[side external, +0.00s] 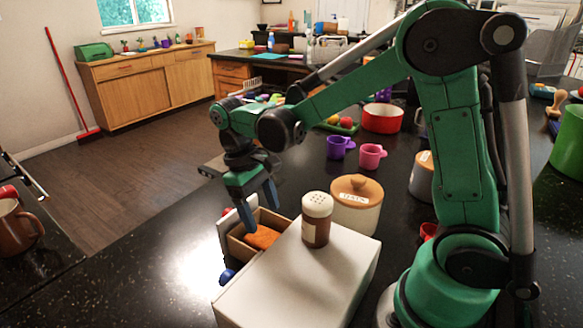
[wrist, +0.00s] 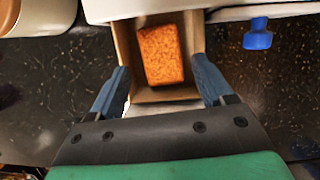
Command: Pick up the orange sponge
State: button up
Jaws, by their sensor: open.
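The orange sponge (side external: 262,238) lies inside an open wooden drawer (side external: 238,250) of a white box. In the wrist view the sponge (wrist: 162,55) rests on the drawer (wrist: 124,50) floor, slightly tilted. My gripper (side external: 258,215) is above the drawer, pointing down, with its blue fingers apart. In the wrist view my gripper (wrist: 160,85) has one finger on each side of the drawer, with the sponge between and ahead of them. Nothing is between the fingertips.
The white box (side external: 305,280) carries a brown shaker (side external: 317,220) on top. A lidded jar (side external: 356,205) stands behind it. A blue knob (wrist: 257,35) sits right of the drawer in the wrist view. Purple (side external: 340,147) and pink (side external: 371,156) mugs stand farther back on the dark counter.

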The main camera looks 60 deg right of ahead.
aim_at(272, 240)
jog(key=shift+f+g, duration=0.6)
jog(key=shift+f, duration=0.2)
jog(key=shift+x, duration=2.6)
jog(key=c, duration=0.9)
